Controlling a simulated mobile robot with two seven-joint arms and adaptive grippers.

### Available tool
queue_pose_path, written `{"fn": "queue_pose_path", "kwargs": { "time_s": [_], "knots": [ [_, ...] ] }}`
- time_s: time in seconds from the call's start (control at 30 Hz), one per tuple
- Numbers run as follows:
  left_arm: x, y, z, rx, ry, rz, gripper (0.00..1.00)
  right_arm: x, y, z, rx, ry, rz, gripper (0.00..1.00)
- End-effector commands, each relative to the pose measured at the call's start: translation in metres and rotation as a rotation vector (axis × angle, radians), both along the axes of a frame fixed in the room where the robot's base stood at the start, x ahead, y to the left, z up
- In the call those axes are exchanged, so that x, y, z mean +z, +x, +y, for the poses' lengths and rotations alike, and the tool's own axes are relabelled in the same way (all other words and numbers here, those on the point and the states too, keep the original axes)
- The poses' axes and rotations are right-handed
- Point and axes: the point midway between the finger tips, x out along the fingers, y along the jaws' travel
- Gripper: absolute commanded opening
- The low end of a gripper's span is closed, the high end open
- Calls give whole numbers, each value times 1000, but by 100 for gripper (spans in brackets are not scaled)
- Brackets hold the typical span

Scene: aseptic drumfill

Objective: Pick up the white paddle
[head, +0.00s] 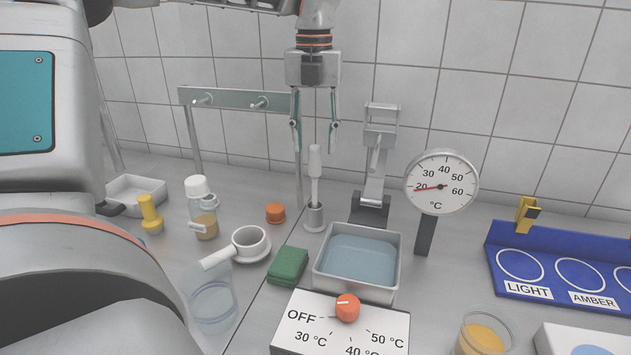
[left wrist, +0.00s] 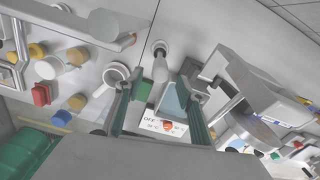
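The white paddle (head: 315,163) stands upright in a small round metal holder (head: 315,217) on the bench. Its pale handle (left wrist: 160,69) also shows in the left wrist view, just beyond the fingers. My left gripper (head: 315,138) points down directly above the paddle. Its two fingers are spread apart, one to each side of the paddle's top in the head view, with no visible contact. In the left wrist view the open fingers (left wrist: 158,104) have nothing between them. My right gripper is not in view.
A metal basin (head: 358,262) of bluish liquid, a lever stand (head: 375,170) and a dial thermometer (head: 441,187) stand right of the paddle. A rack with pegs (head: 232,99) rises behind left. A cup (head: 250,242), green sponge (head: 288,266) and orange cap (head: 275,213) lie left.

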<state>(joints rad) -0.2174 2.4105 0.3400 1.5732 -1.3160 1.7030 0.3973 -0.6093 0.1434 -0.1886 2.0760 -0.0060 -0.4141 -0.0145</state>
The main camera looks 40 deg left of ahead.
Motion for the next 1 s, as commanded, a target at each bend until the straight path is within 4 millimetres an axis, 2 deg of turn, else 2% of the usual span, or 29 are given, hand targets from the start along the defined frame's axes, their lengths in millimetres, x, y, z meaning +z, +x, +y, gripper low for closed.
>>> {"fn": "queue_pose_path", "kwargs": {
  "time_s": [0.23, 0.5, 0.73, 0.77, 0.8, 0.9, 1.0],
  "knots": [
    [-22, 1, 2, 0, -2, 3, 39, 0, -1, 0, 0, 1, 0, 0],
    [-58, 4, 4, 0, -2, 3, 39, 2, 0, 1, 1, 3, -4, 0],
    [-60, 4, 4, 1, -1, 0, 39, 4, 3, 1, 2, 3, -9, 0],
    [-60, 4, 4, 1, -1, 0, 33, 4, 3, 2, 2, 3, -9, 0],
    [-60, 4, 4, 1, -1, 0, 23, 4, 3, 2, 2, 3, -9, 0],
    [-60, 4, 4, 1, -1, 1, 0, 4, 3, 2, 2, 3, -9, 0],
    [-60, 4, 4, 1, -1, 1, 0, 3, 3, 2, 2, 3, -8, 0]
  ]
}}
